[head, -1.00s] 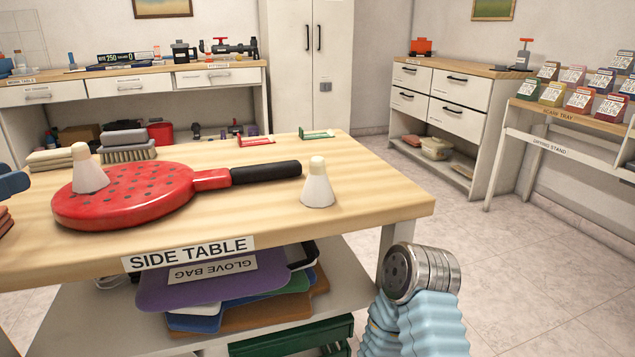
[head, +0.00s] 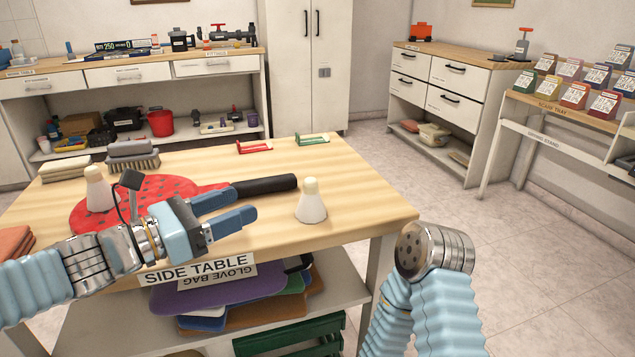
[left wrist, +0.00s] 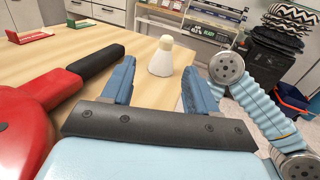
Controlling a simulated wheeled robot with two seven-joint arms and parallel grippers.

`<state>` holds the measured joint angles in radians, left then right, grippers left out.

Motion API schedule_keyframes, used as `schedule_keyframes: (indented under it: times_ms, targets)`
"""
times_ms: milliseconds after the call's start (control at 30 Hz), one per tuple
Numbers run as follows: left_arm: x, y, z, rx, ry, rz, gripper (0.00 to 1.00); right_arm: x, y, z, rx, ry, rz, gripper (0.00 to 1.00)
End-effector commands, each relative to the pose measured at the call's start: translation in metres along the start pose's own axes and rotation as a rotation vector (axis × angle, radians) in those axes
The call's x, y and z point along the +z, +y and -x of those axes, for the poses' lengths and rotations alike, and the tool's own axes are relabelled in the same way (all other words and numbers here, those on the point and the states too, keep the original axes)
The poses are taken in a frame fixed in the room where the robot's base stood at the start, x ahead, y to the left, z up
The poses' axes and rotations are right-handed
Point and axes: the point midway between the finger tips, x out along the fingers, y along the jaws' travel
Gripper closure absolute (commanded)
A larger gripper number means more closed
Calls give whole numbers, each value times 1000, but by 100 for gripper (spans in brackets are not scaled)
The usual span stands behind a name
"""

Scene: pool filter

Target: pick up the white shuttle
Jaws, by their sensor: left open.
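A white shuttle (head: 311,204) with a cream tip stands upright on the side table (head: 350,190), right of the red paddle's black handle. A second white shuttle (head: 98,190) stands on the red paddle (head: 160,190) at the left, with my left arm in front of part of the paddle. My left gripper (head: 246,203) is open and empty over the table's front part, left of the nearer shuttle and apart from it. In the left wrist view the nearer shuttle (left wrist: 160,62) appears between the open fingers and beyond them. My right gripper is not seen.
The black handle (head: 265,186) lies just behind my left gripper. A red item (head: 254,147) and a green item (head: 312,140) lie at the table's back edge. A brush (head: 133,160) is at the back left. The table around the nearer shuttle is clear.

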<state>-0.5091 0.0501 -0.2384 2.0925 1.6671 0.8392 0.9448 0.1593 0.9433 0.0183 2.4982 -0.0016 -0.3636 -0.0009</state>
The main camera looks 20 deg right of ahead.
Motion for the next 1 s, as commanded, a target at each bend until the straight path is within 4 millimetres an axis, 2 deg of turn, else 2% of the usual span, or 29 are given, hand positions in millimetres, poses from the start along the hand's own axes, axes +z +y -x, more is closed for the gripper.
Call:
schedule_keyframes:
  times_ms: [100, 400, 667, 900, 1000]
  targets:
    - [-4, -11, -16, -17, 11, -2, 41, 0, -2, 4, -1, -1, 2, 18]
    - [-5, -12, -76, -17, 10, -3, 41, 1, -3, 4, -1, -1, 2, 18]
    - [-7, -12, -101, -15, 10, -2, 41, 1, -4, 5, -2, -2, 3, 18]
    - [-12, -14, -137, -15, 9, -3, 41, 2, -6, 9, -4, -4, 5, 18]
    - [-13, -14, -144, -14, 9, -3, 41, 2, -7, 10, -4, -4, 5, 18]
